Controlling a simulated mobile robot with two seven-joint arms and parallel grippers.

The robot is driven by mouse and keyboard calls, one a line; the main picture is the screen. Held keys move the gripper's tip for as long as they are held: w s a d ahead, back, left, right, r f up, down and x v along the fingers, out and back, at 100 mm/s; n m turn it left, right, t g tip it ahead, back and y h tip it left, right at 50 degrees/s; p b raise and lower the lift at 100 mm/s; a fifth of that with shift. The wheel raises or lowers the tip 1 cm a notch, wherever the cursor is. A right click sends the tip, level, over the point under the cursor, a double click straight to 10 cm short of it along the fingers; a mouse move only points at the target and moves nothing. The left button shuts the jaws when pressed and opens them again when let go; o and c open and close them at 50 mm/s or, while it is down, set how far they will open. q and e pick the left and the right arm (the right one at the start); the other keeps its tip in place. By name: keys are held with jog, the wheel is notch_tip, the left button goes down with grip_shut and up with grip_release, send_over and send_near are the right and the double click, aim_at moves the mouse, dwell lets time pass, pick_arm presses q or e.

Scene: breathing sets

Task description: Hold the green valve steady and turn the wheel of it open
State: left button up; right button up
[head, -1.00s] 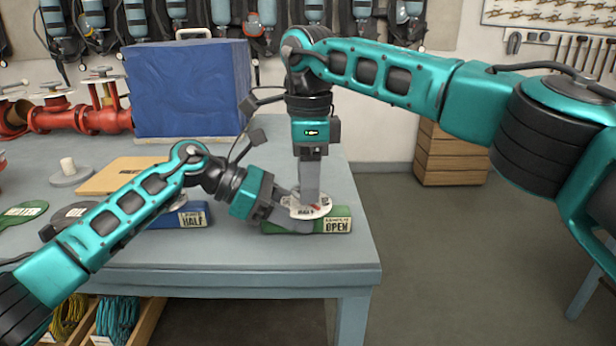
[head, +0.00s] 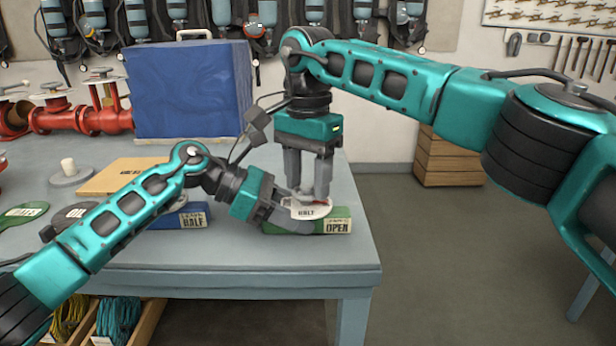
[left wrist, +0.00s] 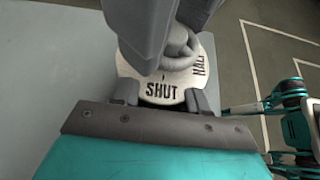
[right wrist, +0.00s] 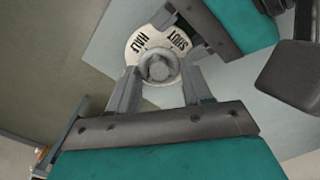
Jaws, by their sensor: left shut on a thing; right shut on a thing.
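The green valve's base block (head: 337,213), with a tag reading OPEN, lies near the bench's front right corner. Its white dial plate (head: 311,212) shows HALF; HALF and SHUT show in the left wrist view (left wrist: 160,88) and right wrist view (right wrist: 140,41). My left gripper (head: 292,216) reaches in low from the left, shut on the valve, its fingers at the dial's sides. My right gripper (head: 309,192) points straight down, shut on the grey wheel (right wrist: 158,68) above the dial. The fingers hide much of the wheel and the pointer's position.
A blue block (head: 190,218) tagged HALF lies left of the valve, behind my left arm. A blue case (head: 190,90), a wooden board (head: 118,174) and red valves (head: 85,118) stand farther back.

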aim_at(308, 186)
pick_arm(q)
jog(key=shift+a, duration=0.1)
pick_arm(e)
jog(key=shift+n, duration=0.6)
jog(key=o, duration=1.1)
jog(key=shift+c, duration=0.2)
jog(key=shift+r, duration=3.8)
pick_arm(q)
jog(key=o, duration=0.9)
